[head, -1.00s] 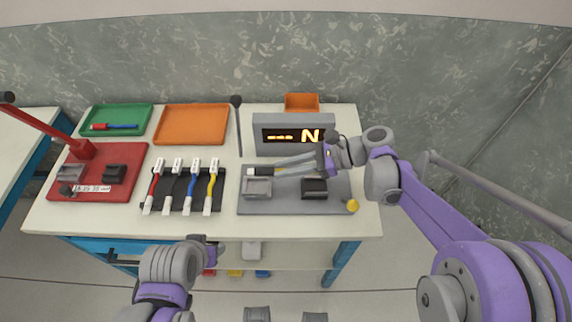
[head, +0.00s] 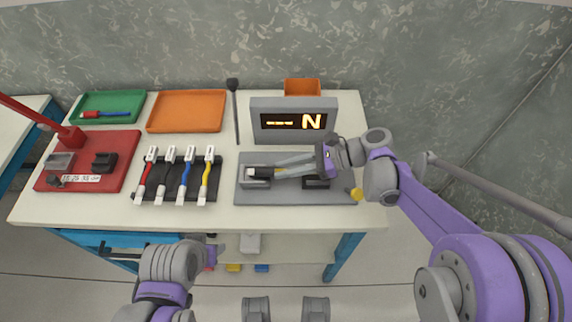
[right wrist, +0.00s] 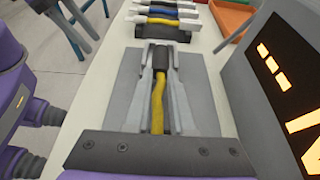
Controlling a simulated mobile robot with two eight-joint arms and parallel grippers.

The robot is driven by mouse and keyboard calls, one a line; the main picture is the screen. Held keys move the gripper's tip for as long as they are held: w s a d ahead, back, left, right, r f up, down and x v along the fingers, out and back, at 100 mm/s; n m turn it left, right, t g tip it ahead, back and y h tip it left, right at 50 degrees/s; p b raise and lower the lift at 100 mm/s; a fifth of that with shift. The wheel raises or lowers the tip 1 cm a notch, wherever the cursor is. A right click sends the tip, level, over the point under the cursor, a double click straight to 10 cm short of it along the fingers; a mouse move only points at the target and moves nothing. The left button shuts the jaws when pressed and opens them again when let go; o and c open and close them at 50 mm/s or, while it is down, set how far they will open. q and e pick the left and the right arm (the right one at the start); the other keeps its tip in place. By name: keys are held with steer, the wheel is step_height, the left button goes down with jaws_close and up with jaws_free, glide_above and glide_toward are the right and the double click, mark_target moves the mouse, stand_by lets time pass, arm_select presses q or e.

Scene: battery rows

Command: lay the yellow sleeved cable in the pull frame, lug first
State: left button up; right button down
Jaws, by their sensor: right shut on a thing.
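The yellow cable (right wrist: 157,105) with a black sleeve (head: 263,172) is held in my right gripper (head: 280,167), which is shut on it. It lies along the gripper's fingers, its pale lug end (head: 249,172) pointing left. The lug is at the grey block (head: 256,183) of the pull frame (head: 290,197); I cannot tell whether it touches or is seated. The frame's black block (head: 316,183) is partly hidden by the gripper. In the right wrist view the fingers (right wrist: 160,75) flank the sleeve. My left gripper (head: 215,249) is low, in front of the table; its jaws are unclear.
A display box (head: 294,132) stands right behind the frame. A black rack (head: 177,176) with several cables, another yellow one included, is to the left. Further left are a red fixture (head: 120,160), a green tray (head: 80,103) and an orange tray (head: 187,111). A yellow knob (head: 356,193) is at the frame's right.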

steer(key=shift+f, duration=0.3)
steer(key=c, duration=0.7)
jaws_free()
steer(key=v, duration=1)
steer(key=shift+d+r+p, duration=0.2)
steer(key=shift+d+p, duration=0.15)
